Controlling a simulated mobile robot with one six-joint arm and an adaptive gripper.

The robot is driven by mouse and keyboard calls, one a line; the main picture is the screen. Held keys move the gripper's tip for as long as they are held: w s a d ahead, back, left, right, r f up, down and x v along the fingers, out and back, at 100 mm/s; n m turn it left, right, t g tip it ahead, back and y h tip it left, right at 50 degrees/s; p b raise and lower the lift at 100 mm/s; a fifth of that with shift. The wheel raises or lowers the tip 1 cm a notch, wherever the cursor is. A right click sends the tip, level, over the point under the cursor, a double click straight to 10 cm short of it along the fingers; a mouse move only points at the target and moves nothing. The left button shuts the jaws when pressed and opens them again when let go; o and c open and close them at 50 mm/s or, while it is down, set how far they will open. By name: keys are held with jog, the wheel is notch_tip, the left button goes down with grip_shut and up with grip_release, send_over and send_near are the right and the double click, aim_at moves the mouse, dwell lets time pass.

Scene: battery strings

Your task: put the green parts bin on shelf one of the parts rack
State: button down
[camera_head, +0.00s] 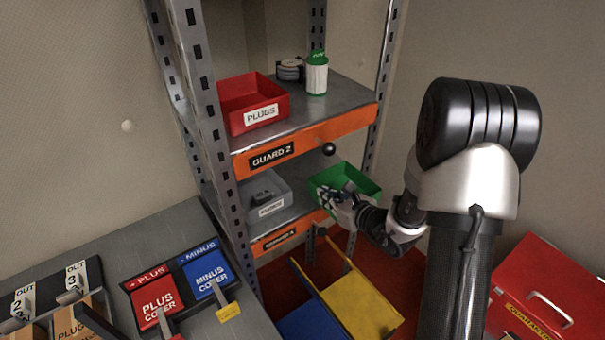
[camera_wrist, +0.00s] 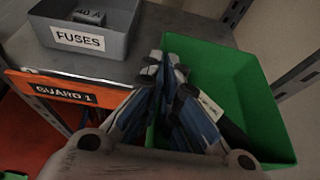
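The green parts bin (camera_head: 343,180) is at the right end of the lower shelf of the parts rack, the shelf marked GUARD 1 (camera_head: 280,238). The bin fills the right half of the wrist view (camera_wrist: 232,80) and looks empty where I can see in. My gripper (camera_head: 345,192) is at its near wall; in the wrist view the fingers (camera_wrist: 166,72) are close together with the wall between them. The fingers hide part of this wall. I cannot tell whether the bin's underside touches the shelf.
A grey FUSES bin (camera_wrist: 85,42) stands left of the green bin on the same shelf. Above, the GUARD 2 shelf (camera_head: 320,115) holds a red PLUGS bin (camera_head: 253,104) and a white-green can (camera_head: 316,76). A rack post (camera_wrist: 300,75) stands right of the green bin.

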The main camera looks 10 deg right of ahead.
jog(key=w+a, duration=0.1)
jog(key=w, duration=0.2)
jog(key=w+a+b, duration=0.1)
jog(key=w+a, duration=0.1)
jog(key=w, duration=0.2)
jog(key=w+a, duration=0.1)
jog(key=w, duration=0.3)
jog(key=shift+w+a, duration=0.2)
jog(key=shift+a, duration=0.05)
jog(key=shift+r+b+x, duration=0.2)
jog(key=shift+b+x, duration=0.45)
jog(key=shift+x, duration=1.2)
jog(key=shift+f, duration=0.25)
jog(key=shift+f, duration=0.1)
jog(key=shift+f+b, duration=0.1)
jog(key=shift+b, duration=0.25)
jog(key=c, duration=1.8)
grip_release()
